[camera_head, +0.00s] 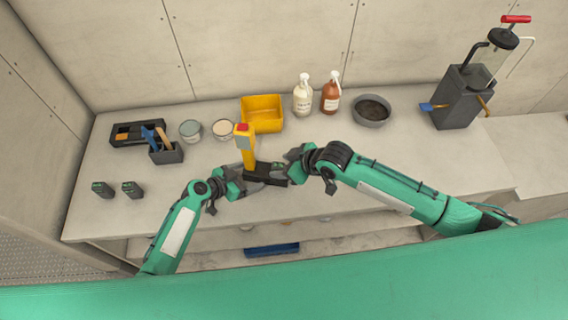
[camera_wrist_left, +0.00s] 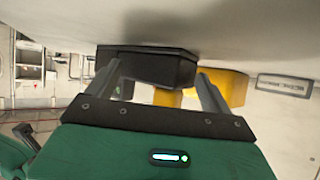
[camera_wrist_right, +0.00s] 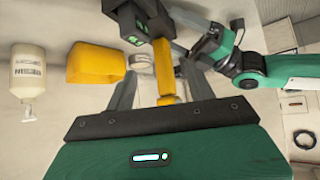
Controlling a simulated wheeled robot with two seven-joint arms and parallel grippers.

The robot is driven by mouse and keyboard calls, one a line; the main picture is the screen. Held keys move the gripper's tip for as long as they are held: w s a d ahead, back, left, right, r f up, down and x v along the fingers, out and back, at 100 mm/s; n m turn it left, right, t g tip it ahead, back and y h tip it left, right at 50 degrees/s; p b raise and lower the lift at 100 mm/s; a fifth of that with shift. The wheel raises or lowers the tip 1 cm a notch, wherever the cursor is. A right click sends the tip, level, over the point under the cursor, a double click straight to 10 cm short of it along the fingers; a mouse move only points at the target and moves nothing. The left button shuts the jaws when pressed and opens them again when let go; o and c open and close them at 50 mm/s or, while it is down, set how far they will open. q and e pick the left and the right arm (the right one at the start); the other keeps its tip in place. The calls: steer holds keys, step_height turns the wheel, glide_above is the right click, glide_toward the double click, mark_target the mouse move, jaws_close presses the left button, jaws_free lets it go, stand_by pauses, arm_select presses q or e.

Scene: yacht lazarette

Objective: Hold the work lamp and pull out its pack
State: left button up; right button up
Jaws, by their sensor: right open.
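The work lamp (camera_head: 248,153) has a yellow post with a red-topped head and a black foot (camera_head: 262,171). It stands near the bench's front edge. My left gripper (camera_head: 240,184) is shut on the black foot; in the left wrist view its fingers (camera_wrist_left: 160,85) lie on both sides of this block. My right gripper (camera_head: 293,160) is open at the right of the lamp. In the right wrist view the yellow post (camera_wrist_right: 163,70) shows between its fingers (camera_wrist_right: 160,88). A dark pack with green marks (camera_wrist_right: 130,25) sits by the foot, beyond the fingertips; its seating is unclear.
Two spare dark packs (camera_head: 132,189) stand at the bench's left. Behind the lamp are a yellow bin (camera_head: 262,122), two tins (camera_head: 190,130), spray bottles (camera_head: 302,98) and a dark bowl (camera_head: 371,110). A grey pump unit (camera_head: 460,98) stands right. The right front bench is clear.

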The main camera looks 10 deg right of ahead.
arm_select(q)
jaws_close()
steer(key=shift+c, duration=1.1)
jaws_free()
steer(key=shift+o, duration=0.2)
